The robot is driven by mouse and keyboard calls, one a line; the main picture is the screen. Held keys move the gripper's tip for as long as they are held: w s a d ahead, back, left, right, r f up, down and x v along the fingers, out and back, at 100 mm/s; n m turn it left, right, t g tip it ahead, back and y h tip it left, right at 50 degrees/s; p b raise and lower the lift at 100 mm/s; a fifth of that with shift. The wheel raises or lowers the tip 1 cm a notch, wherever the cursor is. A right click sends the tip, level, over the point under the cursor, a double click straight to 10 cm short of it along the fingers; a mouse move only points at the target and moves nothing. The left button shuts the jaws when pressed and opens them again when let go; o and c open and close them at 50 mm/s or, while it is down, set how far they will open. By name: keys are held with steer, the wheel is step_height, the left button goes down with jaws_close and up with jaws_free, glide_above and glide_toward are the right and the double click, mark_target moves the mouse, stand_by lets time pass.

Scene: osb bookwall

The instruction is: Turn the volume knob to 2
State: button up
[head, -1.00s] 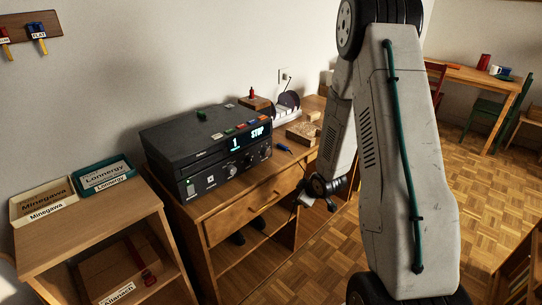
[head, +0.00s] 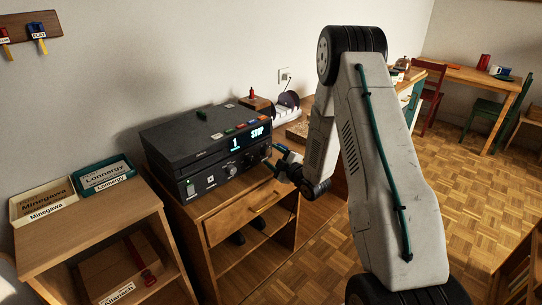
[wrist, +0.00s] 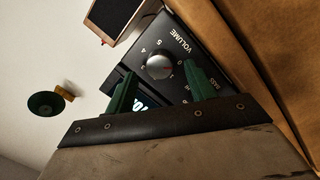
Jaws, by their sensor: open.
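The volume knob (wrist: 160,66) is a round silver knob on the black front panel, with the word VOLUME and small marks around it in the wrist view. Its pointer is too small to read. My gripper (wrist: 160,88) is open, its two green fingers spread on either side of the knob's place in the picture; I cannot tell how far off the knob is. In the head view the black player (head: 205,150) stands on a wooden cabinet, its display reading 1 and STOP. My gripper (head: 281,160) is near the player's right front corner.
A wooden cabinet (head: 225,225) carries the player. Boxes labelled Minegawa (head: 42,203) and Lonnergy (head: 105,176) stand on a shelf unit at left. A brown-edged box (wrist: 112,15) is near the panel in the wrist view.

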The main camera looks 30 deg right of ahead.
steer(key=shift+w+a, duration=0.1)
steer(key=shift+w, duration=0.75)
steer(key=c, duration=1)
steer(key=shift+m, duration=0.3)
